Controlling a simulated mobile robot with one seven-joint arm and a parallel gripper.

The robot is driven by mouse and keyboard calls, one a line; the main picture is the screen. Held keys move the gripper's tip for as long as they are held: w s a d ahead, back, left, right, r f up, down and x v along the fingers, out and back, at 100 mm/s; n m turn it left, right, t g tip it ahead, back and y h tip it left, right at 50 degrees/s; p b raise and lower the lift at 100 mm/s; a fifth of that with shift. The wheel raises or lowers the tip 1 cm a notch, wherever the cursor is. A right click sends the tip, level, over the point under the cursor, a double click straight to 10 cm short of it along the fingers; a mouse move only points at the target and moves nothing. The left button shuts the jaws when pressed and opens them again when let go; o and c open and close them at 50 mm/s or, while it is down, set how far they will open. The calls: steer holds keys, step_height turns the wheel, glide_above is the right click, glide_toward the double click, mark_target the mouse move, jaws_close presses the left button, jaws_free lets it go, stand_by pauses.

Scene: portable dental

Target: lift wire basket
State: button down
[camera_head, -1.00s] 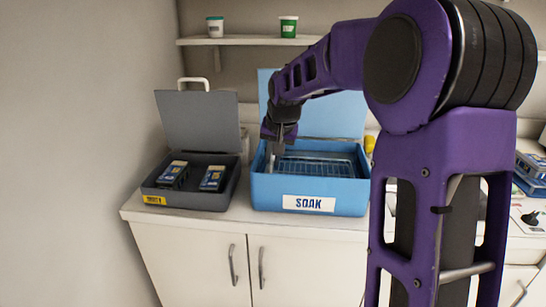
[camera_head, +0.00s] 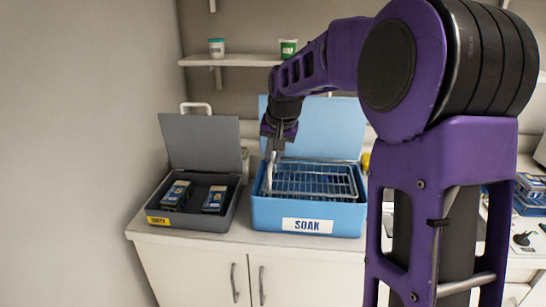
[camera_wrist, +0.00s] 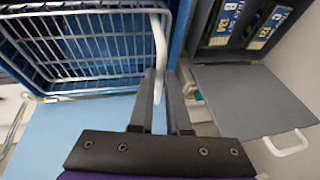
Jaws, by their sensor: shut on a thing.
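The wire basket (camera_head: 315,180) is a silver mesh basket at the top of the blue box labelled SOAK (camera_head: 262,212), its rim showing at about the box's rim. In the wrist view the basket (camera_wrist: 85,45) fills the upper left, with a pale handle (camera_wrist: 159,45) on its side. My gripper (camera_head: 269,172) is at the basket's left end. In the wrist view my gripper (camera_wrist: 164,88) has its two dark fingers closed on this handle. Whether the basket still touches the box floor is hidden.
A grey box labelled DIRTY (camera_head: 193,222) stands left of the blue box, lid open, with cassettes (camera_head: 176,194) inside. The blue lid (camera_head: 322,128) stands open behind the basket. A shelf (camera_head: 240,60) with two cups is above. More blue boxes (camera_head: 530,195) are at the right.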

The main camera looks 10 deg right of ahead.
steer(key=shift+w+r, duration=0.1)
steer(key=shift+r, duration=0.2)
steer(key=c, duration=1)
jaws_free()
steer(key=shift+o, duration=0.6)
steer(key=shift+f, duration=0.1)
steer(key=a+p+v, duration=0.1)
steer(key=p+v, duration=0.1)
steer(key=v, duration=1.5)
steer(key=shift+d+r, duration=0.25)
steer(key=shift+d, duration=0.2)
